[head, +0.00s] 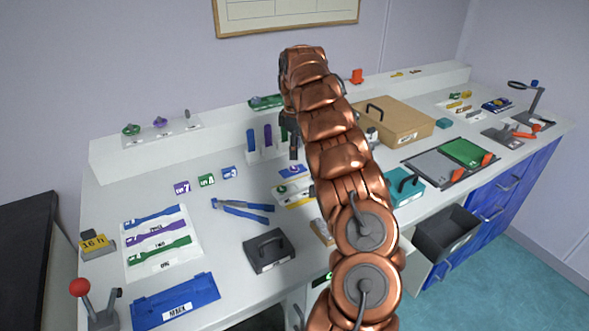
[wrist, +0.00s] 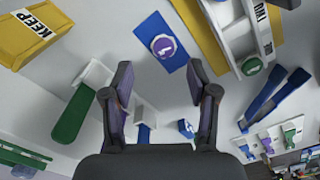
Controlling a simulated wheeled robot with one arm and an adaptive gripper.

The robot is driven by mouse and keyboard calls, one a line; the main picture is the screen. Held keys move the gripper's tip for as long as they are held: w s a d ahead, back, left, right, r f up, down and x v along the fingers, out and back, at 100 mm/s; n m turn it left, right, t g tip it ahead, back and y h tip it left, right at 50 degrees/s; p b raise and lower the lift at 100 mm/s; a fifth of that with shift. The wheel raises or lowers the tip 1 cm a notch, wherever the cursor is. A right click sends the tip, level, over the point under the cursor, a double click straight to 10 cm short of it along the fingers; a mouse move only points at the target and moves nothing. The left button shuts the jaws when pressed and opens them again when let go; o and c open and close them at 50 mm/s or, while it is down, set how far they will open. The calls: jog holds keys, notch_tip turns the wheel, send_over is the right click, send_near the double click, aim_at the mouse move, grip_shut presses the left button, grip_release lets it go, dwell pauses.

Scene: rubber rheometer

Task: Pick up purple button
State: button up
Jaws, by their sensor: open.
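The purple button (wrist: 163,47) is a round disc with a white mark. It lies on a blue card (wrist: 150,22) in the wrist view. In the head view the purple button (head: 293,170) shows small on the bench, just left of my arm. My gripper (wrist: 160,80) is open and empty, with its two dark fingers spread. In the wrist picture the button appears just beyond the fingertips, between their lines, apart from both. In the head view my arm hides most of the gripper.
A green button (wrist: 252,66) sits to the right on a pale strip beside a yellow panel. A yellow KEEP box (wrist: 30,35) is at left. A green upright (wrist: 75,115) and blue upright (wrist: 142,133) stand near the fingers. Blue pliers (head: 240,207) lie on the bench.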

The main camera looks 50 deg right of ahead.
aim_at(294, 168)
jog(key=shift+s+a+f+p, duration=0.15)
jog(key=shift+f+p, duration=0.25)
jog(key=shift+f, duration=0.7)
jog(key=shift+s+a+f+p, duration=0.1)
jog(key=shift+f+p, duration=0.3)
jog(key=shift+f, duration=0.7)
jog(key=shift+w+f, duration=0.15)
jog(key=shift+f, duration=0.5)
jog(key=c, duration=0.9)
jog(key=shift+c, duration=0.2)
jog(key=shift+r+b, duration=0.6)
jog(key=shift+r, duration=1)
jog(key=shift+s+a+r, duration=0.2)
jog(key=shift+s+a+b, duration=0.55)
jog(key=shift+s+a, duration=0.25)
jog(key=shift+s, duration=0.1)
jog(key=s+a+b, duration=0.1)
jog(key=s+a, duration=0.2)
jog(key=s+a+r+b, duration=0.1)
jog(key=s+a, duration=0.2)
jog(key=s+a+b, duration=0.1)
jog(key=s+a, duration=0.2)
jog(key=shift+s+a+r, duration=0.1)
jog(key=shift+a+r, duration=0.05)
jog(key=shift+r, duration=0.05)
